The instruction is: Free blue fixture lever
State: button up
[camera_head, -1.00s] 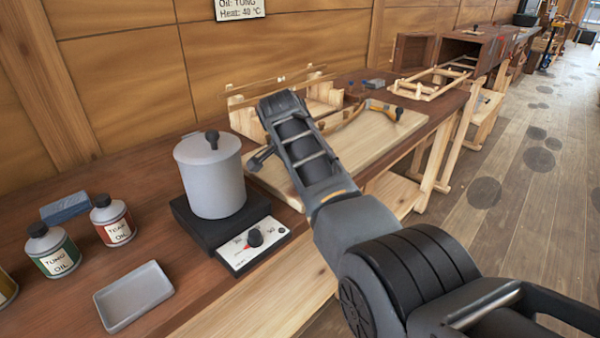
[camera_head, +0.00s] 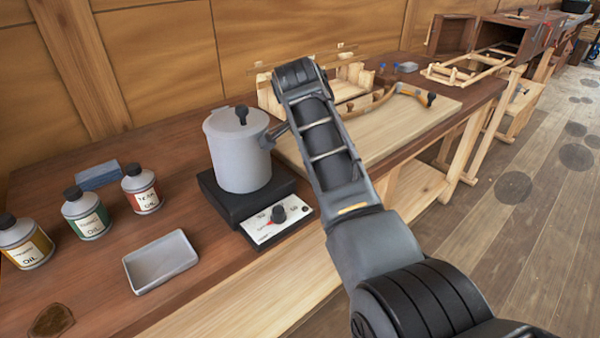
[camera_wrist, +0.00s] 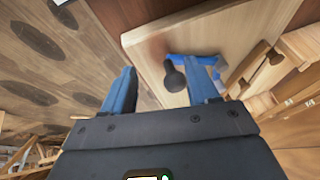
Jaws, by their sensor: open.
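In the wrist view, a blue fixture part (camera_wrist: 193,60) lies on a pale wooden board (camera_wrist: 148,42), and a black round-ended knob (camera_wrist: 174,80) shows next to it. The blue part is partly hidden behind the right finger. My gripper (camera_wrist: 164,68) has two blue fingers spread apart, and the knob appears between them, nearer the right finger. I cannot tell the remaining distance or any contact. In the head view my arm hides the gripper and the blue part. The pale board (camera_head: 385,140) shows there with a curved wooden piece carrying a black knob (camera_head: 432,99).
A grey lidded pot (camera_head: 238,155) stands on a hotplate (camera_head: 277,222) left of my arm. Several oil bottles (camera_head: 87,215), a blue block (camera_head: 97,176) and a grey tray (camera_head: 160,262) are further left. A wooden frame (camera_head: 470,72) lies beyond the board. Open floor is at right.

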jog(key=s+a, duration=0.1)
jog(key=s, duration=0.1)
jog(key=s+a, duration=0.1)
jog(key=s, duration=0.2)
jog(key=s+a+b, duration=0.1)
jog(key=s, duration=0.1)
jog(key=shift+s+a, duration=0.3)
jog(key=shift+c, duration=0.4)
